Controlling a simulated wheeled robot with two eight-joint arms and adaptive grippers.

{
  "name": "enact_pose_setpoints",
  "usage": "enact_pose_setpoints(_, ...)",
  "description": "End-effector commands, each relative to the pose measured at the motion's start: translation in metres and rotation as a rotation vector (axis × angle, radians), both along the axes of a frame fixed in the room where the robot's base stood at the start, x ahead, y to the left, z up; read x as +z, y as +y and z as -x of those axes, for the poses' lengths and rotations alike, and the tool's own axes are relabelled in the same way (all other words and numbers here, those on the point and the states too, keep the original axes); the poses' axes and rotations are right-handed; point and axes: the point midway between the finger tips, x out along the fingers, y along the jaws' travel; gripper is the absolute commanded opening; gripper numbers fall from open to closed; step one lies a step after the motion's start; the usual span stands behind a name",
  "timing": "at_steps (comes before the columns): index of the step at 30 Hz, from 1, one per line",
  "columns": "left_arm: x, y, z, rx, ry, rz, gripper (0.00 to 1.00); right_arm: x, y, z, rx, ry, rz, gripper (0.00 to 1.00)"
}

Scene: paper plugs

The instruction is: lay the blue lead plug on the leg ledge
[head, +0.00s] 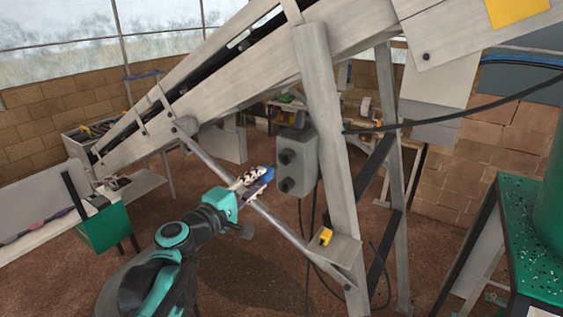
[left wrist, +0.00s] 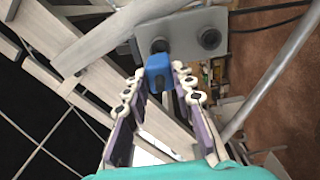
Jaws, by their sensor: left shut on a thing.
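My left gripper (head: 258,178) is shut on the blue lead plug (head: 262,181). In the left wrist view the blue plug (left wrist: 158,72) sits between the fingertips of my left gripper (left wrist: 160,82), in front of a grey box (left wrist: 180,38) with two dark round sockets. In the head view the grey box (head: 298,158) hangs on the conveyor's leg, just right of the plug, with a small gap showing. The leg ledge (head: 341,248) is a small grey plate low on the leg, below and right of my gripper. My right gripper is in neither view.
A yellow plug-like thing (head: 325,236) stands on the ledge's left part. A slanted metal brace (head: 270,215) runs behind my gripper to the leg's foot. Black cables hang by the leg (head: 335,130). A green machine (head: 535,210) stands at the right.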

Motion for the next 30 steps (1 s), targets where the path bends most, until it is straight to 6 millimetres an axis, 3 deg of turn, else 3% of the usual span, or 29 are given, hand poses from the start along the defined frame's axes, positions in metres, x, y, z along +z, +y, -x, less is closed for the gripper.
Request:
enact_pose_setpoints(10, -0.004, 0.001, 0.001, 0.000, 0.000, 0.000, 0.00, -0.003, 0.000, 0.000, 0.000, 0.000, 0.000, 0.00)
enact_pose_setpoints(30, -0.061, 0.001, 0.001, 0.000, 0.000, 0.000, 0.00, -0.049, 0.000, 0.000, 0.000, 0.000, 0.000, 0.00)
